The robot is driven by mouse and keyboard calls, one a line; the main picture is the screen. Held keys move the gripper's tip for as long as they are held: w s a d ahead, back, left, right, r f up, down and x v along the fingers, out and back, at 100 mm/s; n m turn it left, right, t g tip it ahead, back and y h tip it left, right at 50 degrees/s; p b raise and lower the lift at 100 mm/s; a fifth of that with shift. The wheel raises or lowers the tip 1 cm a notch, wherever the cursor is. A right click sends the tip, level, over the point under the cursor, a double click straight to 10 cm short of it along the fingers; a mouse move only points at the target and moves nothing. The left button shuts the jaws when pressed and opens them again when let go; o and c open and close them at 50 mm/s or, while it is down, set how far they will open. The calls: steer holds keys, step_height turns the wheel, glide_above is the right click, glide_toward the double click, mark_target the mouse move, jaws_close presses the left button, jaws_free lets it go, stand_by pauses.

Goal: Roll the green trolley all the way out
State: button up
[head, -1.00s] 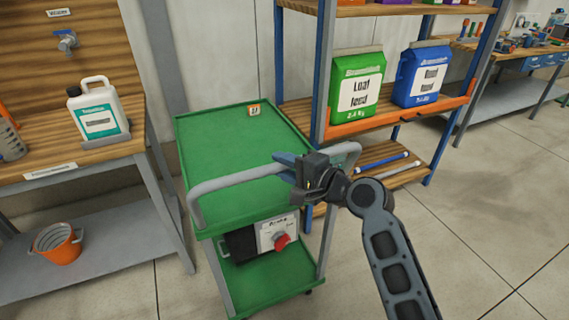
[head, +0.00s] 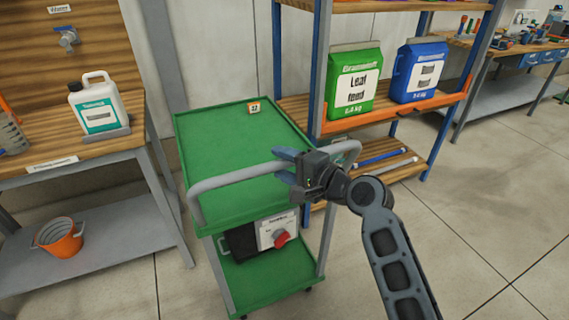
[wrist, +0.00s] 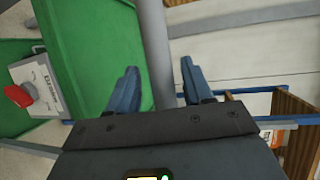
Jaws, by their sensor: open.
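The green trolley (head: 235,160) stands between the wooden bench and the shelf rack, with a grey push handle (head: 230,180) along its near side. My gripper (head: 281,162) is at the right part of this handle, with its fingers pointing left in the head view. In the wrist view the grey handle bar (wrist: 155,50) runs between the two spread blue fingers (wrist: 157,88), with gaps on both sides. The trolley's green top (wrist: 90,50) lies to the left there. The gripper is open around the bar and does not grip it.
A box with a red knob (head: 277,232) sits on the trolley's lower shelf. The bench (head: 120,150) is close on the left, with an orange bucket (head: 60,238) below. The shelf rack (head: 318,80) is close on the right. The floor (head: 480,240) at the right is clear.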

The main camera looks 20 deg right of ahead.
steer(key=b+v, duration=0.1)
steer(key=v, duration=0.6)
steer(key=shift+s, duration=0.3)
steer(key=shift+d+r, duration=0.1)
steer(key=shift+d, duration=0.05)
steer(key=s+f+n+h, duration=0.25)
steer(key=s+f, duration=0.25)
steer(key=s, duration=0.6)
steer(key=s+f+n+h, duration=0.25)
steer(key=s+f, duration=0.35)
steer(key=s, duration=0.5)
steer(key=s+a+r+n, duration=0.1)
steer(key=s+r+n, duration=0.2)
steer(key=s, duration=0.3)
steer(key=s+a+r+n, duration=0.1)
steer(key=s+r+n, duration=0.2)
steer(key=s, duration=0.4)
steer(key=s+a+r+n+h, duration=0.1)
steer(key=s+r+n, duration=0.2)
steer(key=s, duration=0.3)
steer(key=shift+s+r, duration=0.15)
steer(key=shift+r, duration=0.05)
